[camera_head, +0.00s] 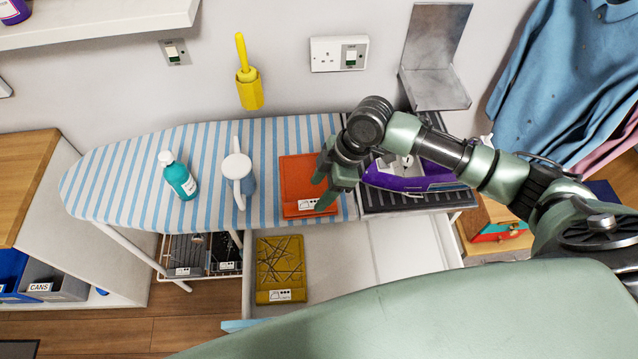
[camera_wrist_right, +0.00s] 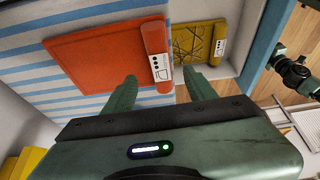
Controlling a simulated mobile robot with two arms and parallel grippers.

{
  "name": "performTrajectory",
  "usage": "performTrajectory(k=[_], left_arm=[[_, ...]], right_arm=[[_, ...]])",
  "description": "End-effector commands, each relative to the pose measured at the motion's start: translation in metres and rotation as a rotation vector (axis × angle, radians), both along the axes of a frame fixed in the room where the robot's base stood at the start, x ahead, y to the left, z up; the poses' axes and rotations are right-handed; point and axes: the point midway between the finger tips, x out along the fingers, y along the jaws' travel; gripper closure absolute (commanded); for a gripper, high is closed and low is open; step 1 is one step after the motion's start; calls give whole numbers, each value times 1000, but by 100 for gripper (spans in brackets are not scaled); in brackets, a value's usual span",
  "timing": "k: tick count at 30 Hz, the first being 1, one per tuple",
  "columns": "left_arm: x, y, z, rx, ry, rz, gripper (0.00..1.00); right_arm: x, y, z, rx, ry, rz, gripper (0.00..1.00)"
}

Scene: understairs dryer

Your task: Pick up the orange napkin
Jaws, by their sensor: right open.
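The orange napkin (camera_head: 293,178) lies flat on the striped ironing board, with a thicker folded edge and a white label at its front. My right gripper (camera_head: 322,193) is open over the napkin's right side and covers part of it. In the right wrist view the napkin (camera_wrist_right: 105,55) lies beyond the fingers. The end of its folded edge shows between the two open fingertips of my right gripper (camera_wrist_right: 160,77). Nothing is held; whether the fingers touch the cloth cannot be told. My left gripper is not in view.
A purple iron (camera_head: 410,175) sits just right of the napkin. A white and blue jug (camera_head: 240,175) and a teal bottle (camera_head: 178,176) stand to the left. A mustard cloth (camera_head: 280,265) lies in the open drawer (camera_head: 340,262) below. A yellow holder (camera_head: 249,90) hangs on the wall.

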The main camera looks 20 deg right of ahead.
Motion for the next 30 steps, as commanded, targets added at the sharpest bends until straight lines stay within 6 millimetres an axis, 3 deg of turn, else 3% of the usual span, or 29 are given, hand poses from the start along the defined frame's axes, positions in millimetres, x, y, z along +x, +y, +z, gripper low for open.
performTrajectory(k=[3,8,14,21,23,27,30], left_arm=[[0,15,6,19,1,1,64],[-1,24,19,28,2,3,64],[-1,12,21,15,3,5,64],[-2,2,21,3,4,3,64],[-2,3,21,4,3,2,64],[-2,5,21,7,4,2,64],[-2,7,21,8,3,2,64]], right_arm=[[0,5,-12,0,4,-3,44],[0,11,-34,1,5,-4,44],[4,18,-56,0,1,-4,44],[4,19,-58,0,-2,-4,44],[4,18,-58,0,-2,-4,58],[4,18,-58,0,-2,-4,97],[4,19,-58,1,-2,-4,100]])
